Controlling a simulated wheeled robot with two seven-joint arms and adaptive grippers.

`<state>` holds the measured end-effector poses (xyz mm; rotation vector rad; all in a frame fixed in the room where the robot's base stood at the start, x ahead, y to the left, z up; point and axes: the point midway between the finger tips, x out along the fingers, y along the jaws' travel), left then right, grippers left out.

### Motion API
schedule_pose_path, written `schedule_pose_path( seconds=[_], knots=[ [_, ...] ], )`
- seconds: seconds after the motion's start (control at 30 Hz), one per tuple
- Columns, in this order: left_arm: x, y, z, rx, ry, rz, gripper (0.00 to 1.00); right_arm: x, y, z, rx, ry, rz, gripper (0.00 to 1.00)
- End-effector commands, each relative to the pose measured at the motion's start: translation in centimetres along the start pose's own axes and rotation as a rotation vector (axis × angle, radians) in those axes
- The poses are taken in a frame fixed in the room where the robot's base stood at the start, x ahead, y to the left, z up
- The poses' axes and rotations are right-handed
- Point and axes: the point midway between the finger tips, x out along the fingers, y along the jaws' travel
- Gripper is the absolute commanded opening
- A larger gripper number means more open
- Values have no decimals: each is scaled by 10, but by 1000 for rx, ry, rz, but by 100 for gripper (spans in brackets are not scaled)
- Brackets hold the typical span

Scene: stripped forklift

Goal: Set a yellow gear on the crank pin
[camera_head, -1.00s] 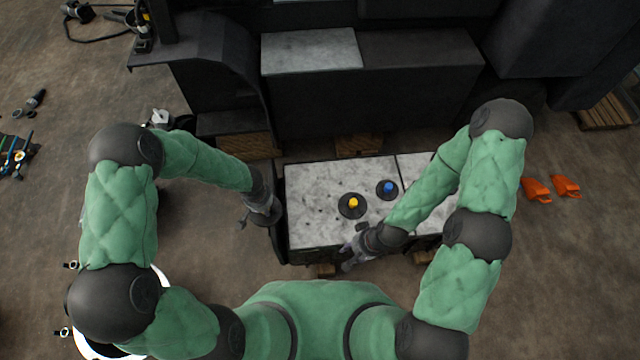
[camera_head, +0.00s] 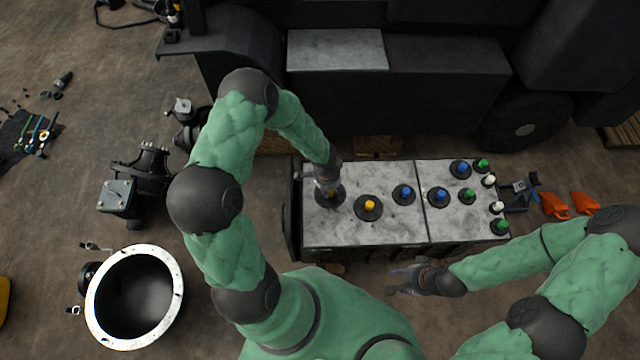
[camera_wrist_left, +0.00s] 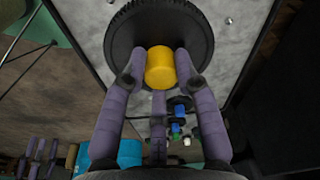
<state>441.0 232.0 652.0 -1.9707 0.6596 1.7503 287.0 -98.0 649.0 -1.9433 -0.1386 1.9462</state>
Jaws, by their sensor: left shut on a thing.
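My left gripper (camera_head: 327,193) is shut on the yellow hub of a dark toothed gear (camera_wrist_left: 160,66) at the left end of the grey block top. In the head view that gear's dark disc (camera_head: 341,199) shows partly from under the fingers. Whether it rests on the surface or hangs just above it I cannot tell. A second yellow gear (camera_head: 369,206) lies flat to its right, apart from it. My right gripper (camera_head: 403,281) is off the block's front edge, with nothing visible in it. I cannot make out the crank pin.
A blue-hubbed gear (camera_head: 404,194) lies right of the second yellow gear. Several blue-, green- and white-topped parts crowd the right end of the grey block top (camera_head: 340,231). Orange pieces (camera_head: 556,205) lie on the floor beyond. A round bowl-like housing (camera_head: 135,297) is at lower left.

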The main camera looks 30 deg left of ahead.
Motion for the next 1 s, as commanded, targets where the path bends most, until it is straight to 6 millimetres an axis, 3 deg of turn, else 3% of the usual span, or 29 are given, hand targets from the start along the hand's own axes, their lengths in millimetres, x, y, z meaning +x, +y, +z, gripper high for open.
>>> schedule_pose_path(
  seconds=[0.53,1.0],
  knots=[
    [29,-43,19,489,-3,54,2,-1,0,0,0,0,0,40],
    [44,-49,23,567,-3,63,2,6,2,0,0,0,0,40]
  ],
)
